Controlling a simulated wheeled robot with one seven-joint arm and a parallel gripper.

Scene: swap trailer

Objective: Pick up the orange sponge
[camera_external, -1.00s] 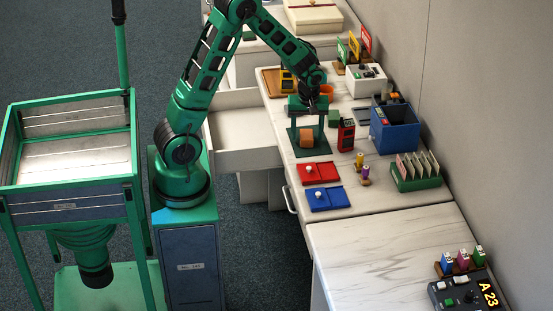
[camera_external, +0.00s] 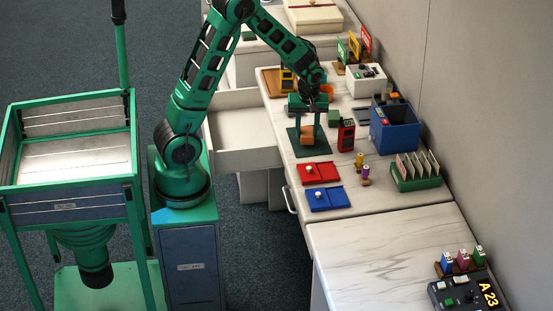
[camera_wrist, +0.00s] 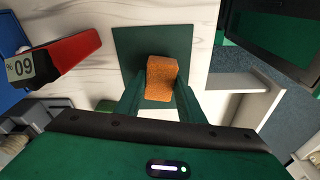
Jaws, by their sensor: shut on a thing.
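The orange sponge (camera_external: 307,138) is a small block at the dark green mat (camera_external: 295,147) on the white worktop. My gripper (camera_external: 307,130) points down over the mat, with one finger on either side of the sponge. In the wrist view the sponge (camera_wrist: 161,78) sits between the two green fingers, and the gripper (camera_wrist: 161,88) is shut on it. The mat (camera_wrist: 139,37) shows behind the sponge. I cannot tell whether the sponge touches the mat or is slightly above it.
A red-and-black device (camera_external: 346,135) stands close right of the mat, and a green block (camera_external: 334,118) is behind it. Red (camera_external: 318,172) and blue (camera_external: 327,198) trays lie in front. A blue bin (camera_external: 394,132) stands at right. An open drawer (camera_external: 240,145) juts out at left.

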